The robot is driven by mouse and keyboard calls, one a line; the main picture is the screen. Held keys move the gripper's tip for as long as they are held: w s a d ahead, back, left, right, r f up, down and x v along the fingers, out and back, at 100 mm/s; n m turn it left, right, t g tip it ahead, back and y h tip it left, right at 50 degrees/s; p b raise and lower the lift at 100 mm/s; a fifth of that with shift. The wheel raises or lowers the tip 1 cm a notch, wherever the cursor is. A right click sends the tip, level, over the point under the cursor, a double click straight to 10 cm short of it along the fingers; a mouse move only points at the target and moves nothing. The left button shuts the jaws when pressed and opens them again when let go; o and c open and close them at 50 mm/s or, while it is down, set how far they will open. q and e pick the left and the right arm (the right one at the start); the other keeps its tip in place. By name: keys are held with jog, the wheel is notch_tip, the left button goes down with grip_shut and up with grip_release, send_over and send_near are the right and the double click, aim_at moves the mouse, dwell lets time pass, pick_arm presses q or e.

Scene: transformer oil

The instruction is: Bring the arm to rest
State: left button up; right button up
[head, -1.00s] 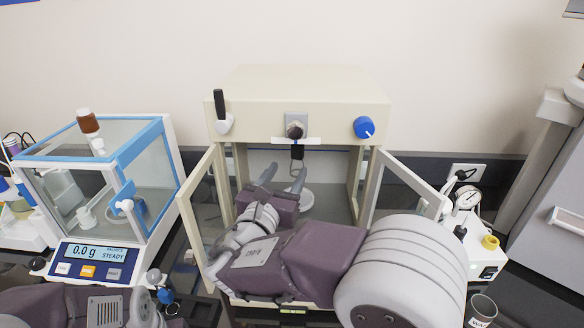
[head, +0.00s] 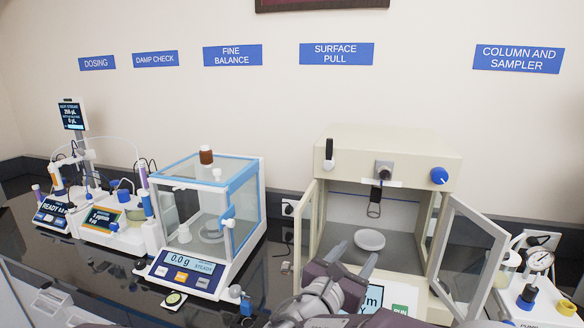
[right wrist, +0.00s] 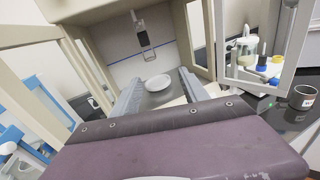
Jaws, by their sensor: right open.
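My right gripper (head: 352,259) is open and empty in front of the beige surface-pull cabinet (head: 395,147), whose doors stand open to both sides. Its two grey fingers point toward the cabinet's opening, and they show in the right wrist view (right wrist: 158,92). A white round dish (head: 370,239) rests inside the cabinet, beyond the fingertips and apart from them; it also shows in the right wrist view (right wrist: 157,82). A small wire frame (head: 375,205) hangs above the dish. My left gripper is not in view.
The fine balance (head: 205,225) in its blue-edged glass case stands left of the cabinet, reading 0.0 g. The open right door (head: 468,258) reaches toward the pump unit (head: 525,300). A grey cup (right wrist: 302,97) stands at the right in the right wrist view. Dark bench shows between the devices.

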jog(key=s+d+f+m+g+y, duration=0.1)
jog(key=s+d+f+m+g, duration=0.35)
jog(key=f, duration=0.35)
jog(key=s+d+f+m+g, duration=0.3)
jog(key=d+f+m+g, duration=0.15)
jog(key=f, duration=0.25)
jog(key=s+a+f+m+g+y, duration=0.3)
jog(key=s+f+m+y, duration=0.6)
jog(key=m, duration=1.1)
notch_tip(320, 180, down, 3)
jog(key=shift+s+a+f+g, duration=0.1)
jog(key=shift+s+a+g, duration=0.3)
jog(key=shift+s+a, duration=0.2)
